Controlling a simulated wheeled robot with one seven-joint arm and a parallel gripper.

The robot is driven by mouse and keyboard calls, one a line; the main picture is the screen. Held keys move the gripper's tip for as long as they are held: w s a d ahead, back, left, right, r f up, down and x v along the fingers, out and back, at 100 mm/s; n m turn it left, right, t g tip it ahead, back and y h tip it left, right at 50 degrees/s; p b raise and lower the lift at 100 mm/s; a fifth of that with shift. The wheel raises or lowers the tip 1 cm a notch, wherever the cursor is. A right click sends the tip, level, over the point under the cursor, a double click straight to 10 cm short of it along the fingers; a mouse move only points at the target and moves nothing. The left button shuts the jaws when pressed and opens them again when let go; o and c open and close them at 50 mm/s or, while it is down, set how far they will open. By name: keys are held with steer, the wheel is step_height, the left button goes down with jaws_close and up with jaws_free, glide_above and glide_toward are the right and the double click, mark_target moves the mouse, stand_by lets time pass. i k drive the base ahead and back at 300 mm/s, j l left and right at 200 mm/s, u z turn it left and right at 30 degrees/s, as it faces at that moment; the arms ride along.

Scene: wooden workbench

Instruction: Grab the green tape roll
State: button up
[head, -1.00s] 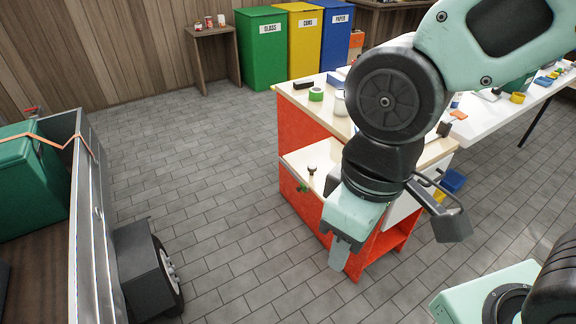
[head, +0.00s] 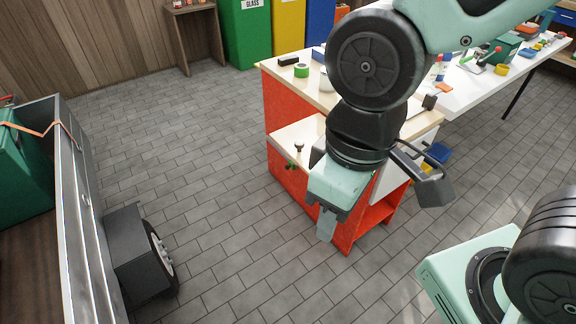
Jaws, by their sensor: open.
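The green tape roll (head: 301,71) sits on the light top of the orange workbench (head: 290,86), near its left end. It is a small green ring with a pale middle. My gripper (head: 326,228) hangs in front of the orange bench, lower and nearer to me than the roll, and well apart from it. Its fingers point down and hold nothing that I can see. The gap between the fingers is hard to make out from this angle. My arm covers part of the bench top to the right of the roll.
A black object (head: 288,61) lies just behind the roll, and a whitish jar (head: 325,80) stands to its right. A lower shelf holds a small knobbed item (head: 299,148). A grey cart (head: 75,200) stands at left. The tiled floor (head: 190,150) between is clear.

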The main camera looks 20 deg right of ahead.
mark_target(301, 70)
steer(key=i+l, duration=0.2)
steer(key=i, duration=0.2)
steer(key=i+l+z, duration=0.1)
steer(key=i, duration=0.3)
steer(key=i+l, duration=0.25)
steer(key=i, duration=0.2)
